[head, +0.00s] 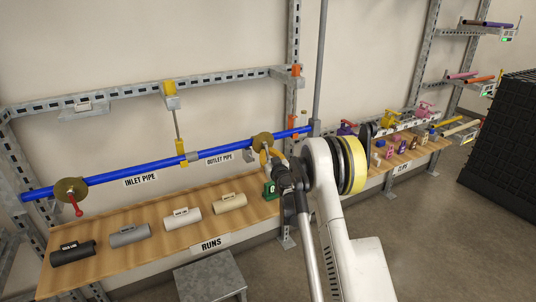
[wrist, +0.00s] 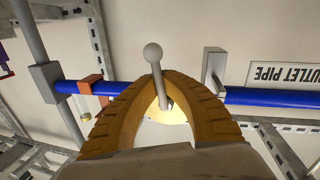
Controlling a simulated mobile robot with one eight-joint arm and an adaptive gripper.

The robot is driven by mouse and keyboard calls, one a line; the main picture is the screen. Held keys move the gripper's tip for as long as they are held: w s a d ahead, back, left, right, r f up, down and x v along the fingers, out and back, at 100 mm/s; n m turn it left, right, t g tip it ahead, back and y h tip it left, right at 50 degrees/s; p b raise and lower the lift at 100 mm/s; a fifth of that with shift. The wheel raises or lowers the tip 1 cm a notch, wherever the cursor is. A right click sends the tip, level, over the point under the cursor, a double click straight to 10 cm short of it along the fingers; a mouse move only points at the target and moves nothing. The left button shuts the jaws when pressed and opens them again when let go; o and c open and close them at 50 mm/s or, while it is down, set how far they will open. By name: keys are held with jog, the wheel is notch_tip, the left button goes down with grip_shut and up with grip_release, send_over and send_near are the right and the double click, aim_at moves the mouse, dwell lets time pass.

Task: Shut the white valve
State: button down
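The white valve has a pale lever with a round knob (wrist: 154,54), seen in the wrist view rising from a yellowish plate on the blue pipe. In the head view its brass disc (head: 262,139) sits on the pipe's right part, and its lever is mostly hidden by my gripper. My gripper (wrist: 158,80) has two yellow ridged fingers that arch together around the lever. Their tips close in on its shaft below the knob and appear to touch it. In the head view my gripper (head: 266,155) is at the front of the valve.
A red-handled valve (head: 72,192) is at the blue pipe's left end. A grey pipe clamp (wrist: 213,68) stands beside the lever. A black crate stack (head: 500,145) is at the right.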

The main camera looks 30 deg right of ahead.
jog(key=shift+a+m, duration=0.3)
jog(key=shift+m, duration=0.6)
jog(key=c, duration=1.5)
grip_release()
jog(key=s+a, duration=0.2)
jog(key=s, duration=1)
jog(key=shift+r, duration=0.3)
jog(key=shift+r, duration=0.1)
